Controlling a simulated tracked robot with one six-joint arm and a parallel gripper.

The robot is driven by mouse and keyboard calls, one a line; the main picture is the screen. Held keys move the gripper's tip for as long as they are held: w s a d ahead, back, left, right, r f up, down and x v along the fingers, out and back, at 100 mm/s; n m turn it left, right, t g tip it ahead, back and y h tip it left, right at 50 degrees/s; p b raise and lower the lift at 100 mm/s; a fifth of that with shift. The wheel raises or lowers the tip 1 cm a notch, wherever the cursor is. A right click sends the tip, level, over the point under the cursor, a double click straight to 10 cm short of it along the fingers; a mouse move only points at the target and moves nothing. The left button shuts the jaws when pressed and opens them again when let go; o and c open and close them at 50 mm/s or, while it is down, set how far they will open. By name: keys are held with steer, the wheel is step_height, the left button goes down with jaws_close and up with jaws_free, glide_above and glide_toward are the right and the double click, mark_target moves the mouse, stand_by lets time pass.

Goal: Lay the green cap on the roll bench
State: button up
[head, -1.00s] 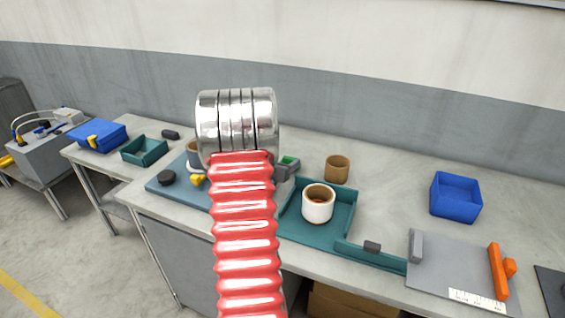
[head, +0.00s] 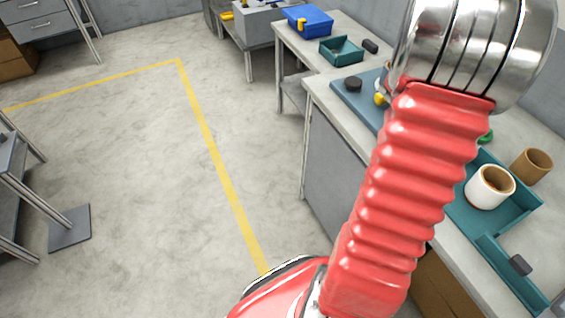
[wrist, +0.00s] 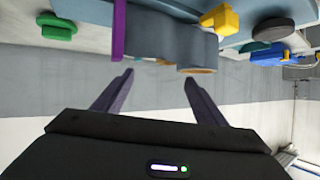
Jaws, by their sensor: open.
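The green cap (wrist: 60,27) lies at the upper left of the wrist view, clear of my fingers. In the head view only a small green edge (head: 487,137) shows beside my red arm, probably the same cap. My gripper (wrist: 157,80) is open, with nothing between its fingers. A grey-blue roll (wrist: 165,38) with a brown core is beyond the fingertips, and a purple strip (wrist: 119,30) stands beside it. My arm hides the gripper in the head view. Which surface is the roll bench is not clear; a grey worktop (head: 463,233) shows right of my arm.
A white roll (head: 489,187) stands in a teal tray (head: 508,217), near a brown core (head: 532,165). A black cap (head: 353,84) and yellow piece (head: 380,99) are on a blue mat (head: 362,107). A blue box (head: 308,20) is farther back. Open floor lies left.

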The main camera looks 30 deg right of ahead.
steer(key=w+a+r+n+t+y, duration=0.25)
steer(key=w+a, duration=0.25)
steer(key=a, duration=0.4)
steer(key=w+a+r+n+t+y, duration=0.1)
steer(key=w+a+r+n+y, duration=0.15)
steer(key=w+a, duration=0.4)
steer(key=s+a+r+n+y, duration=0.1)
steer(key=a+r+n+y, duration=0.2)
steer(key=a, duration=1.5)
steer(key=s+a+n+y, duration=0.1)
steer(key=s+a+n, duration=0.15)
steer(key=a, duration=0.45)
steer(key=s+a+n+y, duration=0.1)
steer(key=s+a+y, duration=0.1)
steer(key=s+a, duration=0.35)
steer(key=s+a+n+g, duration=0.3)
steer(key=s+a, duration=0.8)
steer(key=shift+s+f+y, duration=0.15)
steer(key=shift+f+y, duration=0.15)
steer(key=shift+y, duration=0.1)
